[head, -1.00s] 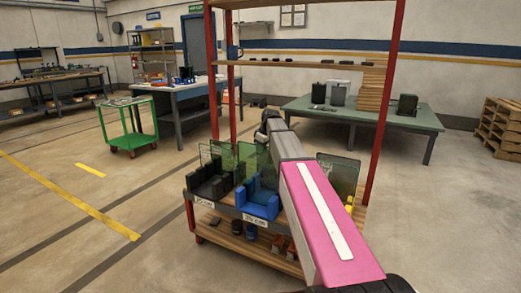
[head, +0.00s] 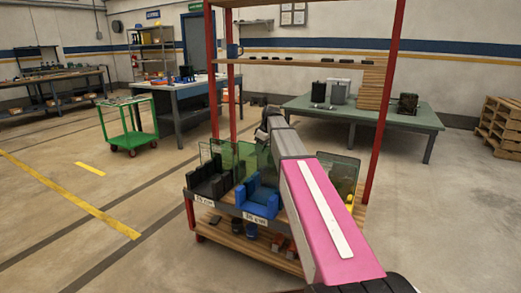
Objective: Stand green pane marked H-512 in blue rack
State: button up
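A blue rack (head: 259,204) with upright side posts stands on the middle shelf of the red-posted unit. Green see-through panes stand upright behind and around the racks: one at the left (head: 212,151), one behind the blue rack (head: 246,153), and one at the right (head: 343,170), partly behind my arm. No H-512 mark is readable, so I cannot tell which pane is the marked one. My arm reaches over the shelf, its dark wrist end (head: 268,124) just above and behind the blue rack. My gripper's fingers are hidden or too small to make out.
A black rack (head: 207,184) stands left of the blue one, and something yellow (head: 349,200) lies right of my arm. A wooden upper shelf (head: 300,65) and red posts (head: 385,100) frame the space. Small items lie on the lower shelf.

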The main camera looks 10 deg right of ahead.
jog(key=v, duration=1)
jog(key=shift+f, duration=0.1)
notch_tip(320, 180, up, 10)
dwell(1.2)
jog(key=s+f+m+h, duration=0.1)
jog(key=s+f+m, duration=0.2)
jog(key=s+f, duration=0.65)
jog(key=s+f+m+g, duration=0.15)
jog(key=s+f, duration=0.25)
jog(key=f, duration=1.1)
jog(key=s+f+m+h, duration=0.1)
jog(key=s+f+m, duration=0.2)
jog(key=s+f, duration=0.65)
jog(key=s+f+m, duration=0.3)
jog(key=s+f, duration=0.6)
jog(key=f, duration=0.3)
jog(key=shift+a+h, duration=0.15)
jog(key=shift+h, duration=0.25)
jog(key=shift+f+g, duration=0.15)
jog(key=shift+g, duration=0.1)
